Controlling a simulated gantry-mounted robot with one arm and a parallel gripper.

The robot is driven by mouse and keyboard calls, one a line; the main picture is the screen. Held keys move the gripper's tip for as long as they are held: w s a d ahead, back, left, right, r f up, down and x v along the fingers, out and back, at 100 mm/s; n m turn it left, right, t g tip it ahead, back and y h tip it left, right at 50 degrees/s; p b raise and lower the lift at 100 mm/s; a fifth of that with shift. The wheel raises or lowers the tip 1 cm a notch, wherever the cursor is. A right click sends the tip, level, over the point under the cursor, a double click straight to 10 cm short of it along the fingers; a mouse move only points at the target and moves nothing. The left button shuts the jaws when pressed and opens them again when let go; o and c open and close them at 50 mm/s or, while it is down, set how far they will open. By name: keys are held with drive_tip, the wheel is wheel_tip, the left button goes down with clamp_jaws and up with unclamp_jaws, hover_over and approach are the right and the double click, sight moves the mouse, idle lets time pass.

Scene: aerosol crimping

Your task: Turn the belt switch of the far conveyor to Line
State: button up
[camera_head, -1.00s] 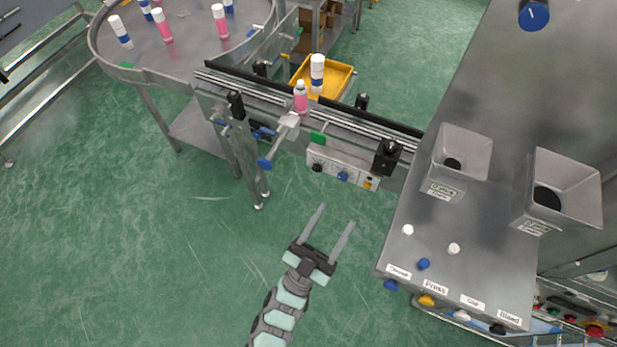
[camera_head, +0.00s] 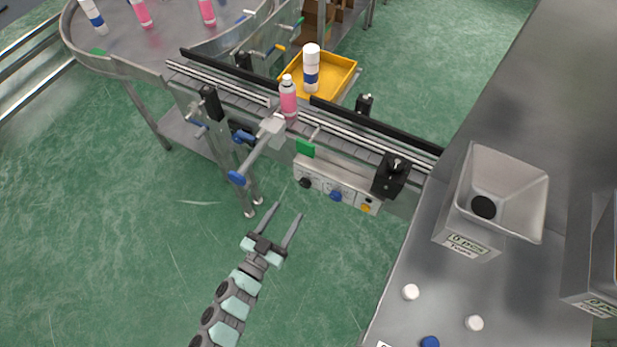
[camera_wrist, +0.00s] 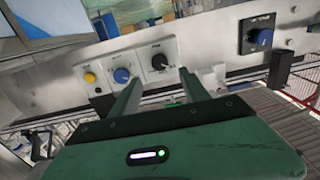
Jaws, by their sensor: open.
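In the head view, a conveyor (camera_head: 360,134) crosses the middle. A grey control box (camera_head: 322,189) on its near side carries a black knob (camera_head: 305,182), a blue knob (camera_head: 336,196) and a yellow button (camera_head: 365,207). My gripper (camera_head: 288,210) is open and empty, below and left of the box, apart from it. In the wrist view, my open fingers (camera_wrist: 160,77) point towards a panel with a yellow button (camera_wrist: 90,77), a blue knob (camera_wrist: 121,75) and a black knob (camera_wrist: 159,61). Its lettering is too small to read surely.
A pink bottle (camera_head: 288,99) stands on the belt. A blue-handled guide clamp (camera_head: 237,178) juts out left of the box. A steel table with a hopper (camera_head: 500,195) stands right. A yellow tray (camera_head: 335,75) is behind the conveyor. Green floor is clear around my gripper.

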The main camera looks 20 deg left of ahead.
sight(304, 185)
drive_tip(key=w, duration=0.6)
drive_tip(key=w+d+b, duration=0.1)
drive_tip(key=w, duration=0.2)
drive_tip(key=shift+w, duration=0.35)
drive_tip(key=shift+c, duration=0.3)
clamp_jaws()
